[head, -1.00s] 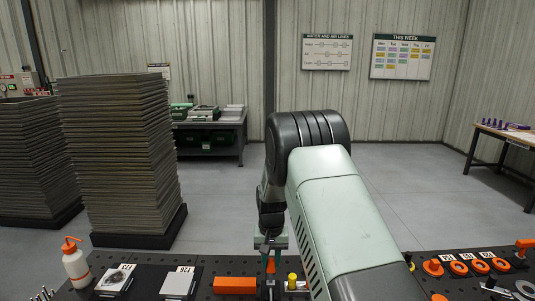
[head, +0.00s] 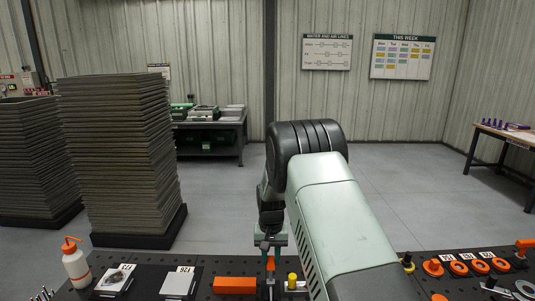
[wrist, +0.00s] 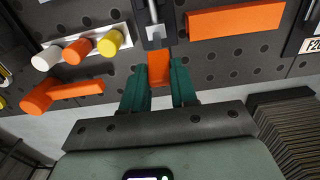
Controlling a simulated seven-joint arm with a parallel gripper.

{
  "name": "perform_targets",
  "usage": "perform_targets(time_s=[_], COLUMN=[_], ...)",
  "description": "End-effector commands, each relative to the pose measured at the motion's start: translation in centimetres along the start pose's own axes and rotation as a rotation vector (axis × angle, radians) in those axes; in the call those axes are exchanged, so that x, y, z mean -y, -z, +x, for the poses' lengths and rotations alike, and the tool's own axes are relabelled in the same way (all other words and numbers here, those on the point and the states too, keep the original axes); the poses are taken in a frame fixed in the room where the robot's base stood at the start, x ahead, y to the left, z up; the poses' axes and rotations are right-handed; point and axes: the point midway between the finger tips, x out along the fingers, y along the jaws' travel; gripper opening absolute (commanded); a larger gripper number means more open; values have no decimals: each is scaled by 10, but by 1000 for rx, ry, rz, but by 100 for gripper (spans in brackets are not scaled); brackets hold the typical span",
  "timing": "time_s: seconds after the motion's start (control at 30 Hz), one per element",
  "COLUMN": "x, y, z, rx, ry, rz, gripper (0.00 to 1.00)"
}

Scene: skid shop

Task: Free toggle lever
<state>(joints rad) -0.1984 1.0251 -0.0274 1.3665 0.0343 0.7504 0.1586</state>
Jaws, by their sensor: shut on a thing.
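The toggle lever (wrist: 159,66) has an orange grip and joins a metal clamp (wrist: 153,28) on the dark perforated bench panel. My gripper (wrist: 159,78) has green fingers, one on each side of the orange grip, and is shut on it. In the head view my gripper (head: 271,250) is at the bench's far edge, with the orange lever (head: 270,264) below it, pointing up. The clamp's lower part is partly hidden by the frame's bottom edge there.
An orange block (wrist: 236,19) lies beside the clamp. White, orange and yellow knobs (wrist: 116,41) stand on its other side, near an orange handle (wrist: 62,92). A squeeze bottle (head: 76,266) and labelled plates (head: 179,283) are to the left. Orange rings (head: 459,267) are right.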

Motion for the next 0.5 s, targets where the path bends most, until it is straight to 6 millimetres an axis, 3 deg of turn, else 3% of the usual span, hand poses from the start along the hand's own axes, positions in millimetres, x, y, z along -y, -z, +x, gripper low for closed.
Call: perform_targets(time_s=[0.5], x=[0], y=[7], z=[2], rx=[-2], ry=[0], rz=[0], gripper=[13])
